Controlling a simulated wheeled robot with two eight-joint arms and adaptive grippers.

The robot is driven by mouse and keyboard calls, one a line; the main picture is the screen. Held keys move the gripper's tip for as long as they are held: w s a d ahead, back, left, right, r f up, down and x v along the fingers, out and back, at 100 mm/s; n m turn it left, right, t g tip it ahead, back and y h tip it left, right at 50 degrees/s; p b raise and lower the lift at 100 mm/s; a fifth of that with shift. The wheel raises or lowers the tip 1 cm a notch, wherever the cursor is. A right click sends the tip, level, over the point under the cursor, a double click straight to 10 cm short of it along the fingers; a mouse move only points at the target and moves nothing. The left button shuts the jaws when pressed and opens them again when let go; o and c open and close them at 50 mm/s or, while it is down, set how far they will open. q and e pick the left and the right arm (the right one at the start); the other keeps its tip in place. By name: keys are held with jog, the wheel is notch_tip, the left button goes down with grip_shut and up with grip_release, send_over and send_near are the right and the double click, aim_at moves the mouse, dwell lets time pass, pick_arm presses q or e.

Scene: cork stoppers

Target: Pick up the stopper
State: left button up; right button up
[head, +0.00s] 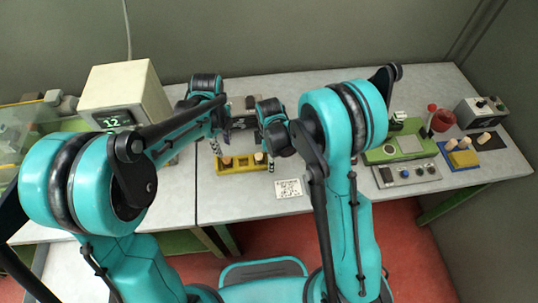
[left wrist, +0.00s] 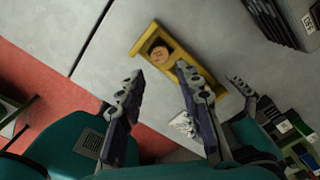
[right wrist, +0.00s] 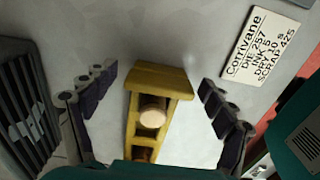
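A yellow rack (head: 243,166) stands on the table in front of me, with two tan cork stoppers in it, a left one (head: 227,161) and a right one (head: 258,157). In the left wrist view, one stopper (left wrist: 158,49) sits in the rack (left wrist: 206,74), ahead of my open, empty left gripper (left wrist: 160,84). In the right wrist view, a round stopper top (right wrist: 152,114) lies between the spread fingers of my right gripper (right wrist: 158,92), which is open and touches nothing visible. My arms hide part of the table.
A white printed card (head: 288,188) lies in front of the rack. A beige display box (head: 125,95) stands at left.

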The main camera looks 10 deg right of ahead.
aim_at(225, 159)
jog(key=c, duration=1.2)
pick_arm(q)
jog(key=o, duration=0.4)
pick_arm(e)
jog(key=shift+c, duration=0.2)
pick_arm(q)
jog(key=a+n+h, duration=0.1)
jog(key=a+f+n+h, duration=0.2)
jog(key=n, duration=0.1)
jog(key=shift+w+a+g, duration=0.1)
jog(key=shift+w+g, duration=0.25)
jog(key=shift+g, duration=0.05)
jog(key=shift+a+n+h, duration=0.3)
jog(key=shift+n+h, duration=0.2)
jog(key=shift+w+f, duration=0.1)
jog(key=shift+f, duration=0.15)
jog(key=shift+n+h, duration=0.3)
jog(key=shift+x, duration=3.5)
